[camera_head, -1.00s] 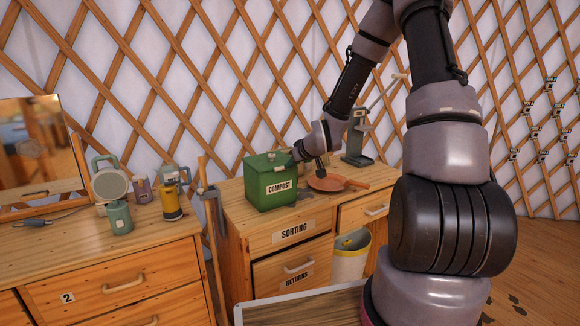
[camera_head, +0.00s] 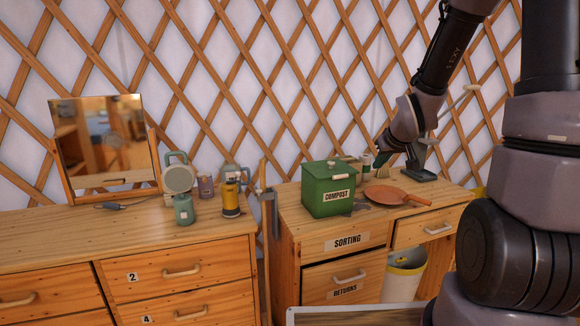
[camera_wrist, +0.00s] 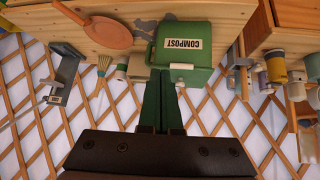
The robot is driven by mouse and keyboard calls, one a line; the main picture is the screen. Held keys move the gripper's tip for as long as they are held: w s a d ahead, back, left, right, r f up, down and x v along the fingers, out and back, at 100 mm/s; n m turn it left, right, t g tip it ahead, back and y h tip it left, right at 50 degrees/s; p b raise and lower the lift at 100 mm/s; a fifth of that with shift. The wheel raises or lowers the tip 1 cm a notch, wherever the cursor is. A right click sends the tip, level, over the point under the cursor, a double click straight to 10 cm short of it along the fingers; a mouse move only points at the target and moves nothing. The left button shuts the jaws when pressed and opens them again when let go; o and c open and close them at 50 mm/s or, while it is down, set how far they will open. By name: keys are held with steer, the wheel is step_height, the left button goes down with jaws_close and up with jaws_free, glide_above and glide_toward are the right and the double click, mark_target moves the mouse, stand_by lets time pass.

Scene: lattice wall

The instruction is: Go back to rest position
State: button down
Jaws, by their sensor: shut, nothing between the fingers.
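My gripper (camera_wrist: 162,104) shows in the wrist view as two dark green fingers pressed together, with nothing held between them. In the head view my arm reaches down from the upper right, and its end is above the back of the sorting desk (camera_head: 290,226), right of the green compost bin (camera_head: 325,198). The bin, lid on, also shows in the wrist view (camera_wrist: 198,62), upside down, just beyond the fingertips. I cannot tell from these views whether the fingers touch anything.
An orange pan (camera_head: 390,196) lies on the desk right of the bin. A grey stand (camera_head: 418,174) is behind it. A dresser (camera_head: 60,235) at left holds a mirror, canisters and a kettle. The lattice wall is close behind.

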steer(key=s+a+r+m+g+y, duration=0.1)
steer(key=s+r+m, duration=0.5)
steer(key=s+r, duration=1.3)
steer(key=s+a, duration=0.1)
steer(key=s, duration=0.3)
steer(key=shift+a+r+y, duration=0.15)
steer(key=shift+r+y, duration=0.05)
steer(key=shift+y, duration=0.1)
